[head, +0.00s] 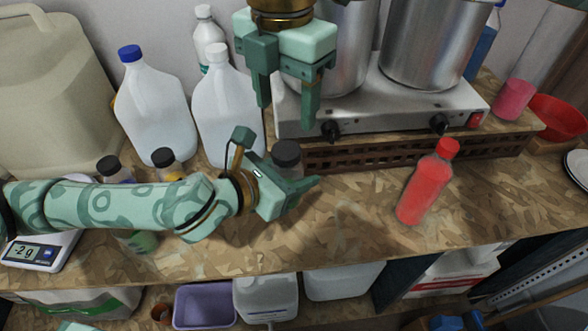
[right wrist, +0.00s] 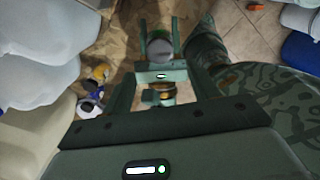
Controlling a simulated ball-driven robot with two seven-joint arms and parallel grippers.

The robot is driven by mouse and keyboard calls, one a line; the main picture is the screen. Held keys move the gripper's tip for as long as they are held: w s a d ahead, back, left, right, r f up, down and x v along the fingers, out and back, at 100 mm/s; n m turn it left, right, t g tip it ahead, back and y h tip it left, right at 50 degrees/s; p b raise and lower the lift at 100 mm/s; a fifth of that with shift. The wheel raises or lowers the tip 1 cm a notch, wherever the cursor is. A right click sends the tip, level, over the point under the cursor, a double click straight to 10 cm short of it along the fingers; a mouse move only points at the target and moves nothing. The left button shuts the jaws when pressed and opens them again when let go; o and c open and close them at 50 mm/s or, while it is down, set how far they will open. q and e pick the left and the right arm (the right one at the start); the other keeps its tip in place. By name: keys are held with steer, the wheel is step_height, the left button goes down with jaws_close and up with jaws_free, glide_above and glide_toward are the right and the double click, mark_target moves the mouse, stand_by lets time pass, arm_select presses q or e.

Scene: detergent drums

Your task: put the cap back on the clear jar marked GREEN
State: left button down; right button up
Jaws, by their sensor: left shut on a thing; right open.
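Two dark-capped jars, one bluish (head: 108,167) and one yellow (head: 166,163), stand behind my left arm. White jugs (head: 155,105) and a hotplate (head: 390,105) with steel pots line the back. A red bottle (head: 425,188) stands right. The bench between is clear.

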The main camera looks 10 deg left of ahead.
mark_target(286, 149)
steer(key=shift+f, duration=0.1)
steer(key=shift+f, duration=3.95)
steer(key=c, duration=1)
steer(key=m, duration=0.8)
steer(key=shift+c, duration=0.2)
steer(key=o, duration=1.1)
steer(key=shift+r, duration=2.3)
